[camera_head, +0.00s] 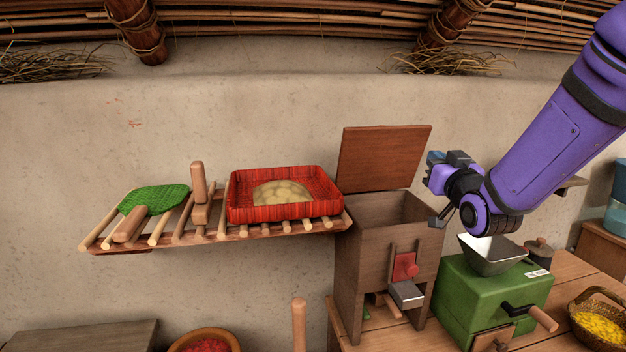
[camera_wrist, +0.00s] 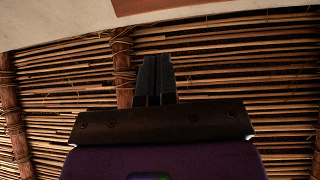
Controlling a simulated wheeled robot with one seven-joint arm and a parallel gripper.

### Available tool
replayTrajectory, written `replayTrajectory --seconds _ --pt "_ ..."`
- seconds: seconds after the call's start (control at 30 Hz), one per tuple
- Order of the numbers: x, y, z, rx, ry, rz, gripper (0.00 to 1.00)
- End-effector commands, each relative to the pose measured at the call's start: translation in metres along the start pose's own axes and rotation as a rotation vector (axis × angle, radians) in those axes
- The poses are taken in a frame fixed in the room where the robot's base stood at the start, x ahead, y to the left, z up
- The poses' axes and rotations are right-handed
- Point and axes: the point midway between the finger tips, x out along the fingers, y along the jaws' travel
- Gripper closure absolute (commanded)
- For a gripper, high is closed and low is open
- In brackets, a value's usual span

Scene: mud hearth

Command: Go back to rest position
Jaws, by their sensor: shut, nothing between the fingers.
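My gripper shows in the wrist view (camera_wrist: 154,80) with its two dark fingers together and nothing between them. Behind it is the pole ceiling.
The box's lid (camera_head: 382,157) stands raised against the wall. A slatted shelf (camera_head: 165,243) at left holds a red tray (camera_head: 238,212), a green woven fan (camera_head: 152,198) and a wooden tool (camera_head: 200,190). A basket of yellow bits (camera_head: 583,328) sits at lower right.

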Motion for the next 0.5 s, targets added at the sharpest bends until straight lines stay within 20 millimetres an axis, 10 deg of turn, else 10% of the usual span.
replayTrajectory --seconds 0.5 --pt "-0.099 0.014 -0.032 0.012 -0.579 0.092 1.00"
